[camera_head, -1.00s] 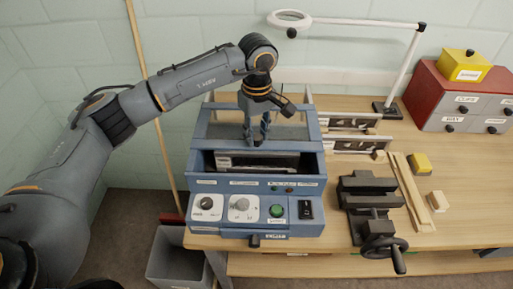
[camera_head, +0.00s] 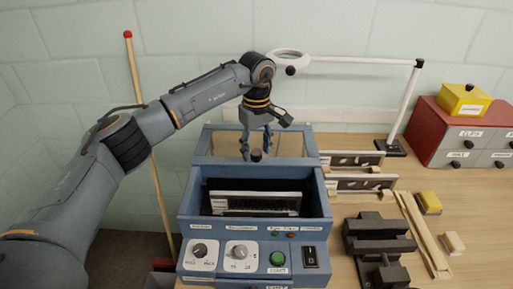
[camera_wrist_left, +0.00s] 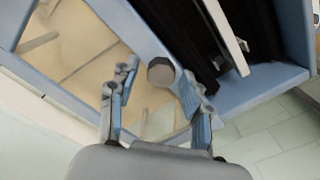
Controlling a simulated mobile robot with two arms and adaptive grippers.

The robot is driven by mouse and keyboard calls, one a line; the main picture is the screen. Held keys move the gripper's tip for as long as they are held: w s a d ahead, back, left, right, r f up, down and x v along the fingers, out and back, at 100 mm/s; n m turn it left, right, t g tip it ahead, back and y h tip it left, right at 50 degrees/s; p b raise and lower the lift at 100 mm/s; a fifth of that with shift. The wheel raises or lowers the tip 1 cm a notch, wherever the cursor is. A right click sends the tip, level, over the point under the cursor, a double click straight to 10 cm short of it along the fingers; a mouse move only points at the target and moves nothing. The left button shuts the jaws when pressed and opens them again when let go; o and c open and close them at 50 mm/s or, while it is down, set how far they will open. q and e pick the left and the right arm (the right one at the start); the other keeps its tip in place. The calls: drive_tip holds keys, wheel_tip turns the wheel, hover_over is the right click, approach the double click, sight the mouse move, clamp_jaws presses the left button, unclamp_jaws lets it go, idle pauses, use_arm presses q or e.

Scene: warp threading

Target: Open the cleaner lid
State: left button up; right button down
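The blue cleaner (camera_head: 190,205) stands on the table in the middle of the head view. Its framed lid (camera_head: 205,143), with a see-through pane, is at the back, and the front compartment is uncovered. A dark round knob (camera_head: 256,155) sits at the lid's front edge. My left gripper (camera_head: 256,152) is over the lid with its fingers around the knob's sides. In the left wrist view the knob (camera_wrist_left: 160,72) shows between two spread fingers, with gaps visible beside it. A comb-like reed (camera_head: 255,203) lies inside the cleaner. My right gripper is not in view.
Dials, a green button (camera_head: 278,259) and a black switch (camera_head: 310,257) are on the cleaner's front panel. Framed reeds (camera_head: 352,158), a vise (camera_head: 380,240) and wooden strips (camera_head: 422,230) are to the right. A magnifier lamp (camera_head: 287,54) arches behind.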

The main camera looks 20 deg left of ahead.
use_arm(q)
drive_tip(key=shift+w, duration=0.15)
drive_tip(key=shift+r, duration=0.2)
wheel_tip(320, 180, up, 12)
drive_tip(key=shift+f, duration=0.25)
drive_tip(key=shift+f, duration=0.1)
